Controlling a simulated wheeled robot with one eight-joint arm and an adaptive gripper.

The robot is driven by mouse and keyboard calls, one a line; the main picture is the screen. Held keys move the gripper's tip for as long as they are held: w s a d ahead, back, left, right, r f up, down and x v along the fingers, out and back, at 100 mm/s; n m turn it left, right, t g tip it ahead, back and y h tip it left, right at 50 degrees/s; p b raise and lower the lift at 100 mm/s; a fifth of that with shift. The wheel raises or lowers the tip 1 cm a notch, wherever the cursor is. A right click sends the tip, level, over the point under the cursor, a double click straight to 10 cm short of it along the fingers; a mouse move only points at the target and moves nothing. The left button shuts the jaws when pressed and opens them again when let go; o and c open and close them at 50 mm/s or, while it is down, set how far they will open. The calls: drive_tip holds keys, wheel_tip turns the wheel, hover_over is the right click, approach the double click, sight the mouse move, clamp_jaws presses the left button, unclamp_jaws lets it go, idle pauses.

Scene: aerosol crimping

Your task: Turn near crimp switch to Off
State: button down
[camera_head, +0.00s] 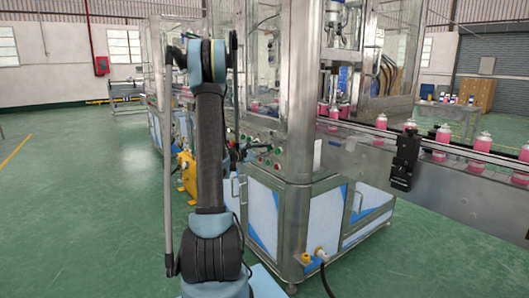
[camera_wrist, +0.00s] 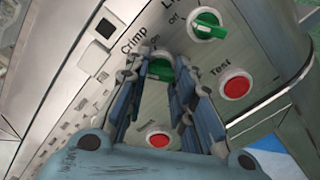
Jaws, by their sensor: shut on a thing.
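The crimp switch is a green knob (camera_wrist: 160,69) on the grey metal panel, beside the "Crimp" label in the wrist view. My gripper (camera_wrist: 157,62) is shut on this knob, with fingers on its left and right sides. The fingers cover part of the knob and its markings, so its exact setting is hard to read. In the head view my arm reaches toward the control panel (camera_head: 262,152) on the machine's side, and the knob is not clearly visible there.
A second green knob (camera_wrist: 207,24) with an "Off" mark is above right. A red button (camera_wrist: 237,86) by "Test" and another red button (camera_wrist: 158,140) are close to my fingers. A conveyor (camera_head: 450,150) with pink cans runs right. Green floor (camera_head: 90,200) is open at left.

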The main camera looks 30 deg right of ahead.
drive_tip(key=shift+f, duration=0.1)
idle(0.3)
drive_tip(key=c, duration=1.4)
unclamp_jaws()
drive_tip(key=shift+o, duration=0.2)
drive_tip(key=shift+a, duration=0.1)
drive_tip(key=a, duration=1.1)
drive_tip(key=shift+s+a, duration=0.4)
drive_tip(key=shift+s, duration=0.05)
